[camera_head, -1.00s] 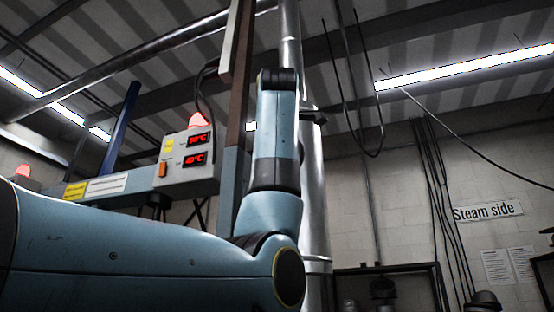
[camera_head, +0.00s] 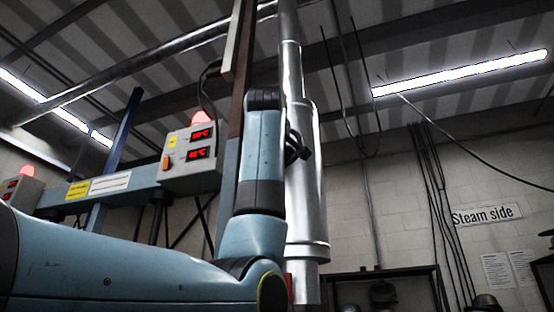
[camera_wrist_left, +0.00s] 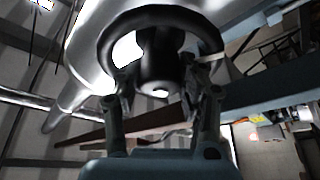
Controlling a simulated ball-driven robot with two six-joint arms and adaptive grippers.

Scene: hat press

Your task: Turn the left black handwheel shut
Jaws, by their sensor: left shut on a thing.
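The black handwheel (camera_wrist_left: 160,22) fills the upper middle of the left wrist view, with a thick round rim and a dark hub. It sits in front of a shiny pipe. My left gripper (camera_wrist_left: 163,75) reaches up to it from below, its two fingers apart on either side of the hub and shut on the wheel. The exact contact at the fingertips is too dark to make out. In the head view my left arm crosses from the left and rises before the pipe. A small dark part (camera_head: 297,148) shows beside it; I cannot tell whether it is wheel or gripper. My right gripper is not in view.
A vertical silver pipe (camera_head: 307,190) stands right behind my arm. A control box (camera_head: 190,157) with red displays and a red lamp hangs on the blue press frame (camera_head: 135,182). A "Steam side" sign (camera_head: 486,215) is on the right wall. Black cables hang at the right.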

